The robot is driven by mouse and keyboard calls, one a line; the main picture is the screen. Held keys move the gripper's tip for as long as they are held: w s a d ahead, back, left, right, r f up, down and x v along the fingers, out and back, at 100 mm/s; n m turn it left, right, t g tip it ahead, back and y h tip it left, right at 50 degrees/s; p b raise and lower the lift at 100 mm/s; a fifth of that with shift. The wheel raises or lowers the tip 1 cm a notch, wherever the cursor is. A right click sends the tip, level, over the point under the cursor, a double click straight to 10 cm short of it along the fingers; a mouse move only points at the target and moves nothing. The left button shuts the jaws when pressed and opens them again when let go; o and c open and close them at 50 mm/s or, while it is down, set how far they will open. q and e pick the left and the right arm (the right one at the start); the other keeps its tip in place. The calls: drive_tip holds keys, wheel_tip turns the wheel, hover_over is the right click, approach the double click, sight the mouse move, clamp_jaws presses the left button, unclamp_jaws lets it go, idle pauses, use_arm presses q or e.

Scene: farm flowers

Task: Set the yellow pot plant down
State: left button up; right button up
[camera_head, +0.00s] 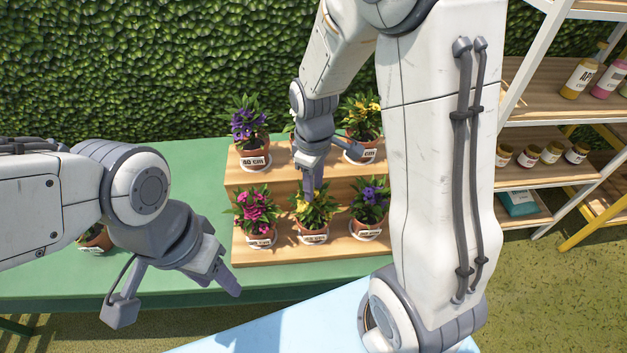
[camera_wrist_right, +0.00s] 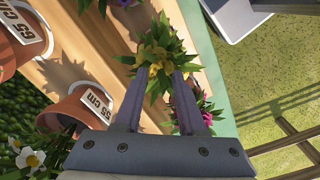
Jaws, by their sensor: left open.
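The yellow pot plant (camera_head: 314,214), yellow flowers in a terracotta pot with a white label, is upright in the middle of the lower step of the wooden stand (camera_head: 285,259). My right gripper (camera_head: 308,194) reaches down to it from above. In the right wrist view, the yellow flowers and leaves (camera_wrist_right: 156,62) fill the space at the fingertips of that gripper (camera_wrist_right: 157,82), which are drawn in on the plant. Its pot is hidden there. My left gripper (camera_head: 178,298) is open and empty at the left, in front of the green table (camera_head: 190,273).
A magenta plant (camera_head: 256,212) and a purple plant (camera_head: 370,200) stand close on either side. The upper step holds another purple plant (camera_head: 249,127) and another yellow plant (camera_head: 361,117). A shelf rack (camera_head: 545,137) with jars is at right.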

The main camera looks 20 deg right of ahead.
drive_tip(key=s+a+r, duration=0.4)
drive_tip(key=s+a, duration=0.2)
drive_tip(key=s, duration=0.3)
drive_tip(key=s+a+r+y, duration=0.1)
drive_tip(key=s+a+r, duration=0.4)
drive_tip(key=s, duration=0.4)
drive_tip(key=shift+a+m, duration=0.4)
drive_tip(key=shift+a, duration=0.35)
drive_tip(key=shift+r, duration=0.1)
